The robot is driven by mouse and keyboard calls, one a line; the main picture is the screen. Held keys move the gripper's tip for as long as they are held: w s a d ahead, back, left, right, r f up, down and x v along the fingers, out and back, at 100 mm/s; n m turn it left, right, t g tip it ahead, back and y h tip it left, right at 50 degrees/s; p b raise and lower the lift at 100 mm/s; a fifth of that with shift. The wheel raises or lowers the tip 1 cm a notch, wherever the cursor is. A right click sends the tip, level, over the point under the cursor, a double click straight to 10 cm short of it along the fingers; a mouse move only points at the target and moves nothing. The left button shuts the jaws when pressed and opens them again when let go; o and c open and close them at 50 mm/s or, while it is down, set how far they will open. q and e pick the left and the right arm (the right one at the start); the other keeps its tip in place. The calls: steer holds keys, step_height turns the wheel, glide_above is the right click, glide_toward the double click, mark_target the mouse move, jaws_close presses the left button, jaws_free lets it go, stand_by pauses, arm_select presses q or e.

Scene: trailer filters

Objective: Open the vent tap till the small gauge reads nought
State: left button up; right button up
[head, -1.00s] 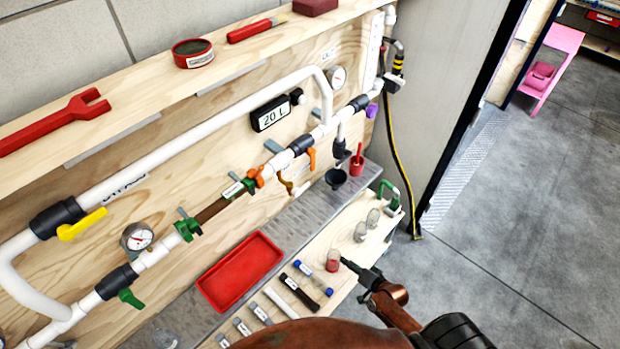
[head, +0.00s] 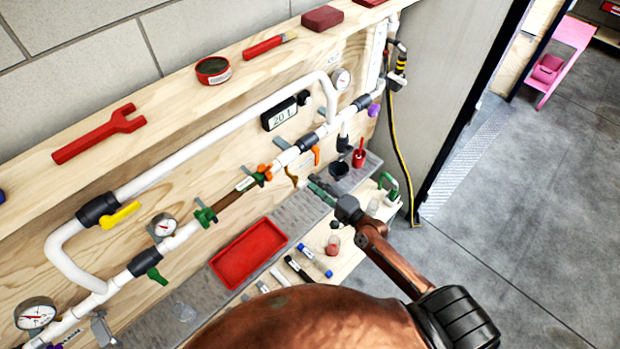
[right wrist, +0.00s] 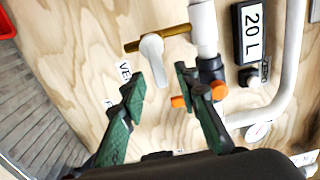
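A small brass tap (head: 292,179) hangs from the white pipe, left of an orange lever (head: 316,155). In the right wrist view the brass stem (right wrist: 142,44) carries a pale lever (right wrist: 153,58), beside a label starting "VE" (right wrist: 126,72). My right gripper (head: 319,188) is open and empty, just right of and below the brass tap. In the right wrist view its fingers (right wrist: 160,90) are apart, with the pale lever ahead between them; they seem not to touch it. Gauges are at upper right (head: 341,79), left (head: 163,226) and lower left (head: 36,314); their readings are too small to tell. My left gripper is out of view.
A "20 L" display (head: 280,114) sits above the pipe. A red tray (head: 248,254), dark funnel (head: 339,169), red pot (head: 358,158) and jar (head: 333,246) stand below. A shelf above holds a red wrench (head: 100,132). The floor at right is clear.

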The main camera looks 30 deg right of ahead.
steer(key=shift+x, duration=1.45)
steer(key=shift+c, duration=0.3)
jaws_close()
